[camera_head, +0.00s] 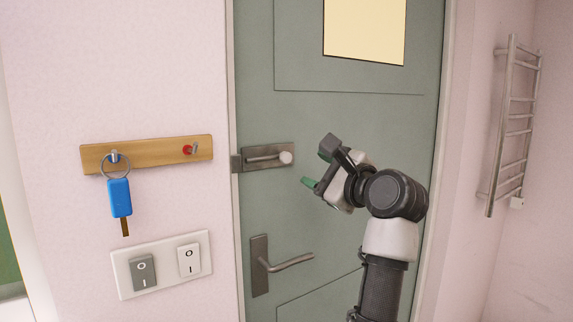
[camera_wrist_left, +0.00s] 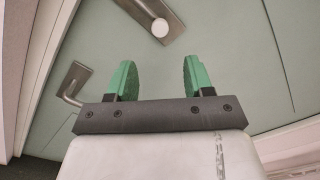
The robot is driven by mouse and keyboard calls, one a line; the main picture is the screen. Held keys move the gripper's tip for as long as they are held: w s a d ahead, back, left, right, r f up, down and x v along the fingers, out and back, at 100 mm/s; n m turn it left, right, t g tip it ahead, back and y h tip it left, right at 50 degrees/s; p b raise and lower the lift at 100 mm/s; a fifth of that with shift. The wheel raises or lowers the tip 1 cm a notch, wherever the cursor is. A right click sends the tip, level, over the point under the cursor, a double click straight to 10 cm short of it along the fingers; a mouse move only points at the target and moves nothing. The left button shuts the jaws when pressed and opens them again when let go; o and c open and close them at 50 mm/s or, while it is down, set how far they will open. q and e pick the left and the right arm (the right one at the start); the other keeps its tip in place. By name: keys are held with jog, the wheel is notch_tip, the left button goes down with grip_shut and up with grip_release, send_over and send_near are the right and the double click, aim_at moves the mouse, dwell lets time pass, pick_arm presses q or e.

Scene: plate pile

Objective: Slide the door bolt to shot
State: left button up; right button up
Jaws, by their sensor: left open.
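The door bolt (camera_head: 262,159) is a dark metal plate with a bar on the grey-green door. Its round pale knob (camera_head: 286,157) sits at the plate's right end, away from the door's left edge. A small dark keep (camera_head: 236,163) is at that edge. My left gripper (camera_head: 316,170) is right of the knob, open and empty, apart from it. In the left wrist view, the green fingers (camera_wrist_left: 157,80) are spread with nothing between them. The knob (camera_wrist_left: 160,28) shows beyond them, near the top. My right gripper is not in view.
A lever door handle (camera_head: 285,263) is below the bolt. Left on the wall are a wooden key rack (camera_head: 148,152) with a blue key (camera_head: 120,197) and a switch plate (camera_head: 165,262). A towel rail (camera_head: 514,125) is at the right. The door around the bolt is clear.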

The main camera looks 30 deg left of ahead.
aim_at(288, 159)
pick_arm(q)
jog(key=shift+n, duration=0.3)
jog(key=p+x, duration=0.1)
jog(key=x, duration=0.2)
jog(key=p+x, duration=0.1)
jog(key=x, duration=0.2)
jog(key=p+x, duration=0.1)
jog(key=x, duration=0.2)
jog(key=shift+a+r, duration=0.3)
jog(key=shift+w+a+f+p, duration=0.15)
jog(key=shift+w+a+p, duration=0.15)
jog(key=shift+a, duration=0.25)
